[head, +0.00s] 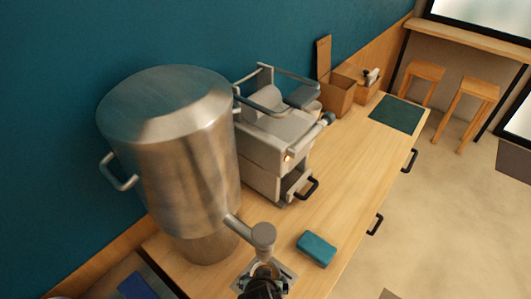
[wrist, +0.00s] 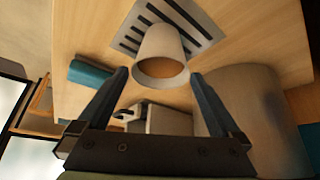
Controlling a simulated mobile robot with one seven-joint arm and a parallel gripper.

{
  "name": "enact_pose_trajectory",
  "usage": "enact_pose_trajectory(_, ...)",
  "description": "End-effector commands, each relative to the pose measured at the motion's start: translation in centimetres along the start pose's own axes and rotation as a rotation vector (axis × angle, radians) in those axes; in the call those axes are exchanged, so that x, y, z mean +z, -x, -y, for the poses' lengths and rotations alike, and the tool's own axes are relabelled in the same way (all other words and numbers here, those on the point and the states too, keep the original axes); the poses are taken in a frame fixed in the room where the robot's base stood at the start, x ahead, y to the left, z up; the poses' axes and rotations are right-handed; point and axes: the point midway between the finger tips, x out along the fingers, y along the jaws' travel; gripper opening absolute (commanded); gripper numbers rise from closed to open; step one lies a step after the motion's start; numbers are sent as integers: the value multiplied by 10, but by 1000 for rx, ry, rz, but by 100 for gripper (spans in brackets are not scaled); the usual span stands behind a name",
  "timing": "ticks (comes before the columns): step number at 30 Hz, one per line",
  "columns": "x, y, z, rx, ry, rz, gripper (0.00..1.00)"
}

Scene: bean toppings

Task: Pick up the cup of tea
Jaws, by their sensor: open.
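A pale cup (wrist: 161,42) with brown tea (wrist: 162,67) inside stands on a slotted metal drip tray (wrist: 203,22) in the wrist view. My gripper (wrist: 159,76) is open, its two dark fingers spread on either side of the cup's rim in the picture. I cannot tell how far the fingertips are from the cup in depth. In the head view my gripper (head: 262,283) is at the bottom, over the drip tray (head: 287,275). The cup is mostly or wholly hidden there by the gripper and the tap above.
A large metal urn (head: 180,150) with a protruding tap (head: 263,236) stands close by on the left. A teal block (head: 316,249) lies to the right. A grey machine (head: 275,140), an open wooden box (head: 336,92) and a dark mat (head: 397,114) are farther along the wooden counter (head: 350,165).

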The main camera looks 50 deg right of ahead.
Motion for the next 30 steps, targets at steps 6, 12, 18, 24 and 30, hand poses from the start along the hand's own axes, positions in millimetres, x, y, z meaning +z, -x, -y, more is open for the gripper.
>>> enact_pose_trajectory(6,-2,-25,1,1,-2,1,100)
enact_pose_trajectory(12,-1,-39,1,0,-1,0,100)
enact_pose_trajectory(18,-1,-41,1,0,0,-1,100)
enact_pose_trajectory(24,-1,-40,1,0,0,0,78)
enact_pose_trajectory(30,-1,-40,1,0,0,0,42)
